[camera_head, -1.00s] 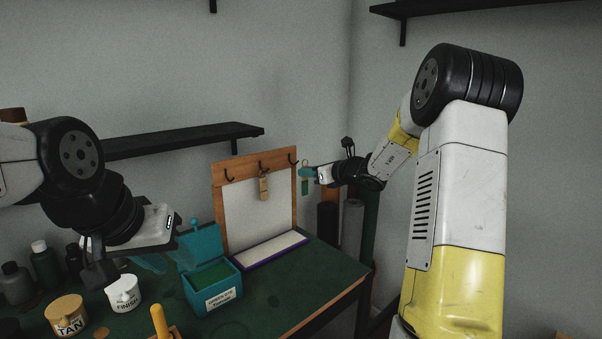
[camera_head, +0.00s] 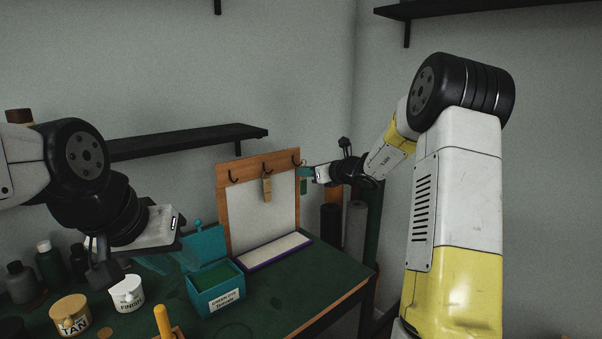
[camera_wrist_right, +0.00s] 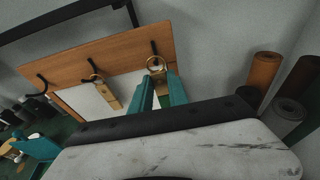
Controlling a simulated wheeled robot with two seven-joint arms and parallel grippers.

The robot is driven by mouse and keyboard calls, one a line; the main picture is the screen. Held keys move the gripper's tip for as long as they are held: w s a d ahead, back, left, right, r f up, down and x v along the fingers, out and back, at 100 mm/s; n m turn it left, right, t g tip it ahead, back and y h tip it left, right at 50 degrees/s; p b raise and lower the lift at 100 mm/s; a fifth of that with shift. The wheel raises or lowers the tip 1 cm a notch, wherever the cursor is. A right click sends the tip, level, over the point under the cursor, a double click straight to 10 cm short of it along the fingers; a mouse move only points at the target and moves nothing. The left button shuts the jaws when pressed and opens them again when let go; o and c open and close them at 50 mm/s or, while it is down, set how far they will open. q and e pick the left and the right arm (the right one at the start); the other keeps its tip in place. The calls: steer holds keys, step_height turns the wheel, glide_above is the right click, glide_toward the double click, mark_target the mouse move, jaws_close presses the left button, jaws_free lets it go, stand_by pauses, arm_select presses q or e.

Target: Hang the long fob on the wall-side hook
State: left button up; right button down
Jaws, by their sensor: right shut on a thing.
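My right gripper (camera_head: 306,173) is shut on a fob with a green tag (camera_head: 304,186) and a brass ring (camera_wrist_right: 156,64). It holds the fob at the right end of the wooden hook board (camera_head: 230,165). In the right wrist view the ring overlaps the right-hand hook (camera_wrist_right: 154,47); I cannot tell whether the hook passes through it. The teal fingers hide most of the tag there. A tan fob (camera_head: 267,188) hangs from the middle hook; the left hook (camera_head: 232,178) is bare. My left gripper (camera_head: 165,262) is over the bench's left side, its fingers blending with a teal box.
The open teal box (camera_head: 217,303) stands on the green bench (camera_head: 290,290), near a white strip tray (camera_head: 275,250) and paint pots (camera_head: 127,293). Upright rolls (camera_head: 355,225) stand right of the board. A black shelf (camera_head: 185,140) is above left.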

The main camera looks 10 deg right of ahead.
stand_by(0.4)
steer(key=shift+f+x, duration=0.25)
steer(key=shift+x, duration=0.8)
steer(key=shift+f+x, duration=0.25)
steer(key=shift+x, duration=0.8)
steer(key=shift+s+f, duration=0.1)
steer(key=shift+f, duration=0.2)
stand_by(0.4)
steer(key=c, duration=1.2)
jaws_free()
steer(key=shift+d, duration=0.1)
